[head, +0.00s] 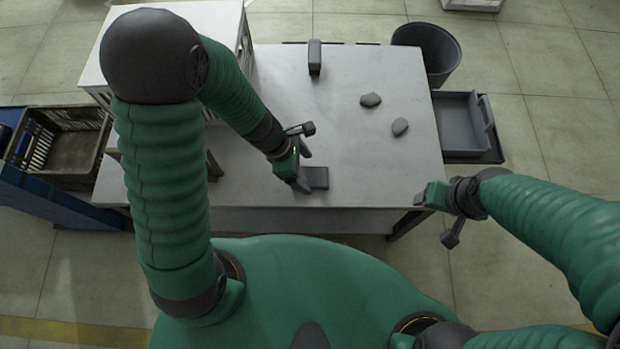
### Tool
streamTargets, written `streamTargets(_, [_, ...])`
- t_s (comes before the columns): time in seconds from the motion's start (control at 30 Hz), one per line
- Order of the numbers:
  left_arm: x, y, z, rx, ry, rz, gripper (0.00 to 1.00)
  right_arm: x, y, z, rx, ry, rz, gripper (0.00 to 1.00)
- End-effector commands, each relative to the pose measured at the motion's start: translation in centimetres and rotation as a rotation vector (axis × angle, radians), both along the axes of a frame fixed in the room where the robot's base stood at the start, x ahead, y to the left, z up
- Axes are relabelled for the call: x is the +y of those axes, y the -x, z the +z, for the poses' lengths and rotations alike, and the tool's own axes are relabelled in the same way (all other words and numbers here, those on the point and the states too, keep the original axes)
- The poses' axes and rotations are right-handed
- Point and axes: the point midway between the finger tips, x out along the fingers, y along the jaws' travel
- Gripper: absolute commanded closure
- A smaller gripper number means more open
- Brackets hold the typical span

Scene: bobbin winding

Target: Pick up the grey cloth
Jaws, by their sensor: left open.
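Two small grey lumps lie apart on the right half of the table: the farther lump (370,100) and the nearer lump (400,127). I cannot tell whether either is the grey cloth. A flat dark grey block (316,177) lies near the table's front edge. My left gripper (304,168) is open beside the left end of this block, its fingers pointing right. Touching or apart, I cannot tell. My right gripper (420,197) is off the table's front right corner, away from the lumps; its jaw opening is unclear.
The light grey table (345,130) is mostly clear. A dark upright box (315,57) stands at its back. A white cabinet (215,20) is at the back left. A dark bin (430,50) and a grey tray (462,122) are right. A slatted crate (75,150) is left.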

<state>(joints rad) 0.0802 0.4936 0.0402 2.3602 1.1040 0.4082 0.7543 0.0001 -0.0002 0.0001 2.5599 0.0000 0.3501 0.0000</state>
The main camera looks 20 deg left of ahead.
Motion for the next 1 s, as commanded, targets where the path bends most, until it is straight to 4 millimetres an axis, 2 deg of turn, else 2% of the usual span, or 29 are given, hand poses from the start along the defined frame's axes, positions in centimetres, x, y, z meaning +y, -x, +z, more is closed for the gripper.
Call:
streamTargets(0.03, [-0.35, 0.00, -1.61, 0.001, 0.000, 0.000, 0.16, 0.00, 0.01, -1.35, 0.001, 0.000, 0.000, 0.31])
streamTargets(0.1, [-0.69, -0.09, -2.19, 0.002, 0.001, -0.001, 0.16, 0.00, 0.03, -1.69, 0.001, 0.000, 0.000, 0.31])
streamTargets(0.67, [-0.80, -0.19, -2.39, 0.000, 0.000, 0.000, 0.18, 0.00, 0.00, -1.71, 0.000, 0.000, 0.000, 0.31])
streamTargets(1.0, [-0.80, -0.16, -2.35, 0.000, 0.000, 0.000, 0.62, 0.00, 0.01, -1.67, 0.000, 0.000, 0.000, 0.31])
